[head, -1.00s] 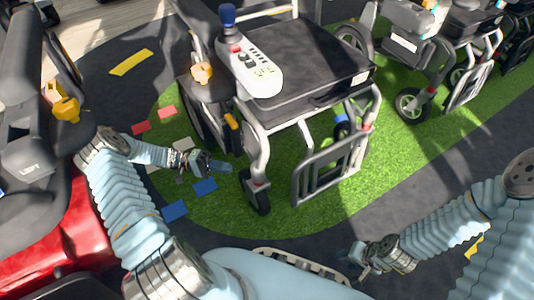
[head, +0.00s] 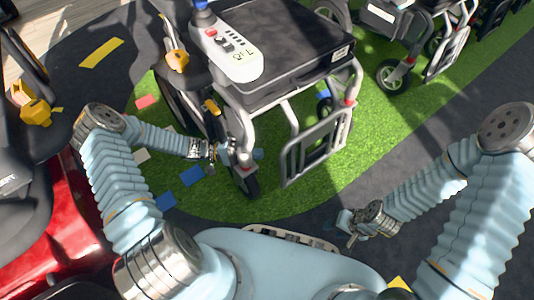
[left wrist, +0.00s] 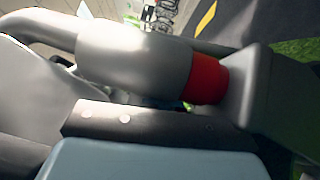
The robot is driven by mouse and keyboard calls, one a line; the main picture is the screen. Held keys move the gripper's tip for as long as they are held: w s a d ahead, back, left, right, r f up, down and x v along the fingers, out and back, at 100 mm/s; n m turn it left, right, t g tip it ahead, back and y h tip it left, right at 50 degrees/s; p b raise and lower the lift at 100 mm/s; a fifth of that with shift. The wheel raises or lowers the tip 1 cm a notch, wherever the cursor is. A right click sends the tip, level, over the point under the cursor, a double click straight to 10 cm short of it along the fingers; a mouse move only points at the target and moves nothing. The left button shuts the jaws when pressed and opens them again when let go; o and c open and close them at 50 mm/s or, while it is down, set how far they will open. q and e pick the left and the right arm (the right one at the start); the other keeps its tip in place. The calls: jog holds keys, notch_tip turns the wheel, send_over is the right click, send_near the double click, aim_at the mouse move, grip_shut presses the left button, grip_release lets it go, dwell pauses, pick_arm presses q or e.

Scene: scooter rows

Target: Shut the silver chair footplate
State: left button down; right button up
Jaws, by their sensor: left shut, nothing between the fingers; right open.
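The silver-framed chair (head: 241,100) with a black seat stands upper middle in the head view. Its footplate (head: 318,146), a grey framed panel, hangs steeply tilted at the chair's front, right of the front caster (head: 243,182). My left gripper (head: 257,154) is shut and empty beside the front leg, left of the footplate; I cannot tell whether it touches. In the left wrist view a silver tube (left wrist: 130,60) with a red collar (left wrist: 207,79) is very close above my pale blue finger (left wrist: 150,160). My right gripper (head: 347,226) is open and empty, low and right of the footplate.
A red scooter (head: 60,215) stands at the left. Another wheelchair (head: 395,25) with its own footplate (head: 448,52) stands at the upper right. Coloured flat tiles (head: 192,176) lie on the floor at left. The green floor (head: 385,130) right of the footplate is clear.

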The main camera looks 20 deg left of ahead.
pick_arm(q)
jog(key=shift+w+d+r, duration=0.1)
jog(key=shift+w+d, duration=0.05)
jog(key=shift+d, duration=0.9)
jog(key=shift+w+d+r, duration=0.1)
jog(key=shift+d, duration=0.9)
